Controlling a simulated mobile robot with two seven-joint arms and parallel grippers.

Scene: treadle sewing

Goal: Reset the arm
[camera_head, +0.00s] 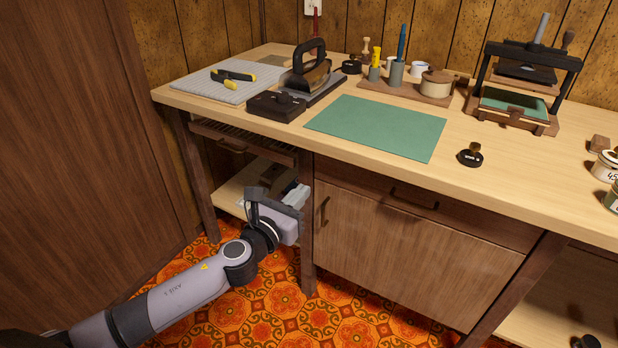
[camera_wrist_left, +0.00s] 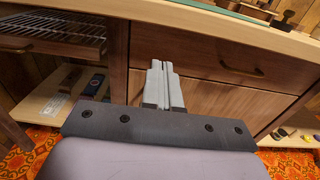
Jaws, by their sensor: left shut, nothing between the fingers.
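My left arm (camera_head: 180,296) reaches in from the lower left in the head view. My left gripper (camera_head: 299,195) is in front of the bench, below the tabletop, beside the table leg between the open shelf and the cabinet. In the left wrist view the left gripper (camera_wrist_left: 164,68) has its two grey fingers together, with nothing between them. The fingers point toward the bench front near the drawer (camera_wrist_left: 225,55). Whether they touch it I cannot tell. My right gripper is not in view.
A wire rack (camera_wrist_left: 60,32) sits above the open lower shelf (camera_wrist_left: 40,104). A tall brown panel (camera_head: 75,150) stands at left. The orange patterned floor is clear.

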